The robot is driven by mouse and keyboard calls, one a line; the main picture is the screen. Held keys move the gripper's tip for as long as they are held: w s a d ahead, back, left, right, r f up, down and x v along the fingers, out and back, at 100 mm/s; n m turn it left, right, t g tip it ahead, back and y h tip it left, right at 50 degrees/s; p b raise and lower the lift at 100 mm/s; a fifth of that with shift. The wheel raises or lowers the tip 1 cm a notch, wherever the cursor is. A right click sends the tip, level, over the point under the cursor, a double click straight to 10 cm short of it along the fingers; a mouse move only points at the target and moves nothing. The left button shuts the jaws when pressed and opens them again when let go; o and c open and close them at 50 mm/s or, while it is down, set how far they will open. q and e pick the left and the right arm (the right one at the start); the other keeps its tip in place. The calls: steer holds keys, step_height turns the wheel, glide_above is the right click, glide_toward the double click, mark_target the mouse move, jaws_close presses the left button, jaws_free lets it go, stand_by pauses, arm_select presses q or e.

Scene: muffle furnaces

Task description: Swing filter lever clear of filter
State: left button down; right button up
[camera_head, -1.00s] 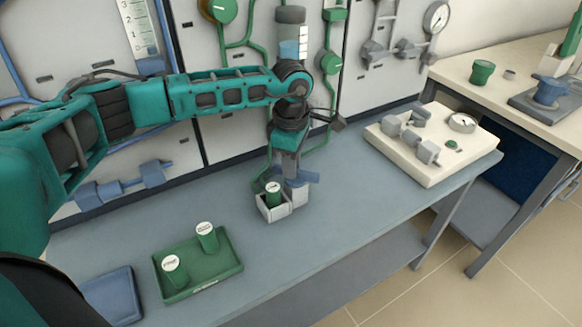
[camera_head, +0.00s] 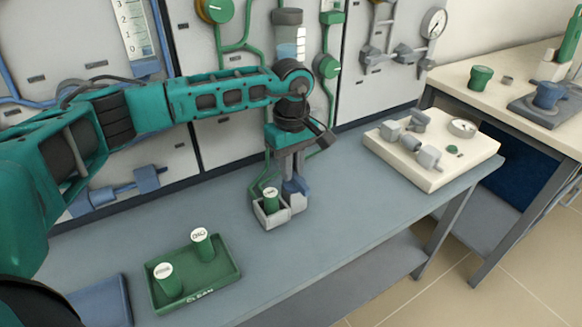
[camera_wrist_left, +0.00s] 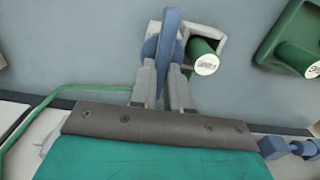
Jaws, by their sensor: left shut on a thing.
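The filter (camera_head: 271,197) is a small green cylinder with a pale top, upright in a light grey holder (camera_head: 268,217) on the bench. It also shows in the left wrist view (camera_wrist_left: 205,58). The filter lever (camera_wrist_left: 168,42) is blue and stands beside the filter, with the filter's top uncovered in the wrist view. My left gripper (camera_wrist_left: 164,92) is shut on the lever, with a grey finger on each side of it. In the head view the left gripper (camera_head: 289,176) points down just behind the filter, and the lever (camera_head: 296,188) is partly hidden. My right gripper is not in view.
A green tray (camera_head: 215,281) with two green cylinders stands at the front left, near a blue tray (camera_head: 100,300). A cream board with fittings (camera_head: 470,155) is at the right. A panel with pipes rises behind. The bench between holder and board is clear.

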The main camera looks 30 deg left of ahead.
arm_select(q)
steer(key=shift+r, duration=0.1)
stand_by(0.4)
steer(key=c, duration=1.1)
jaws_free()
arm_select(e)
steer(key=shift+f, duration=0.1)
arm_select(q)
step_height(320, 180, up, 13)
steer(key=p, duration=0.1)
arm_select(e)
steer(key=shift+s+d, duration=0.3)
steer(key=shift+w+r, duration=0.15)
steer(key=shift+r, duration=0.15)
